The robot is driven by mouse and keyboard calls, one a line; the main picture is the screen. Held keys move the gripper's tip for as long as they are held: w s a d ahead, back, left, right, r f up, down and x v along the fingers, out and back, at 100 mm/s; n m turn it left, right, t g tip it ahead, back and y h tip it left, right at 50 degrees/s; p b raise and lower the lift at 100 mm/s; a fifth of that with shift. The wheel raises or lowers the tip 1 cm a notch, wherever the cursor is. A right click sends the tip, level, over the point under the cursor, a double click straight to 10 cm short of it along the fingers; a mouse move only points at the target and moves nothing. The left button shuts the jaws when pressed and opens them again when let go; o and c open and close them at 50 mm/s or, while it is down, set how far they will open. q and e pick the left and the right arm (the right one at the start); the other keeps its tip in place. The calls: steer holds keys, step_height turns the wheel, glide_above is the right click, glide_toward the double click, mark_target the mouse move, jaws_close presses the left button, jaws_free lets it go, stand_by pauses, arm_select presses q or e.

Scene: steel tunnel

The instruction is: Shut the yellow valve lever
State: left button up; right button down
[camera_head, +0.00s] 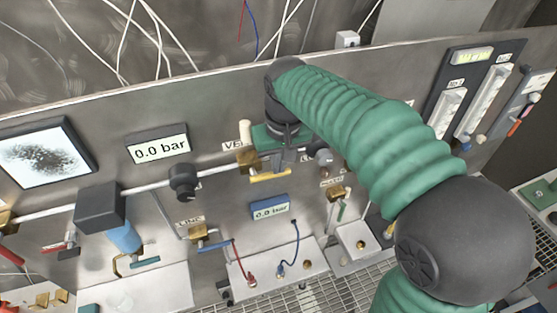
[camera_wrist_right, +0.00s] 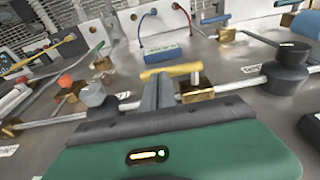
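The yellow valve lever (camera_head: 270,176) sits at the brass valve (camera_head: 247,162) on the pipe of the steel panel. It lies roughly along the pipe. In the right wrist view the lever (camera_wrist_right: 172,71) extends left from above the brass valve (camera_wrist_right: 196,89). My right gripper (camera_head: 285,158) is at the lever, its fingers pointing toward the panel. In the right wrist view its two fingers (camera_wrist_right: 159,88) are close together, with their tips just at the lever. Whether they touch it is unclear. No lever is visible between them. My left gripper is not in view.
A black round fitting (camera_head: 184,182) and a black box (camera_head: 100,207) are on the pipe to the left. A blue gauge (camera_head: 269,207) is below the lever. A grey knob (camera_head: 323,158) is close on the right. Red and blue hoses hang lower down.

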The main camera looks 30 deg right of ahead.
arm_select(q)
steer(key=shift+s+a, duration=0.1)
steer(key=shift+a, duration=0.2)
arm_select(e)
steer(key=shift+s+a, duration=0.15)
steer(key=shift+a, duration=0.1)
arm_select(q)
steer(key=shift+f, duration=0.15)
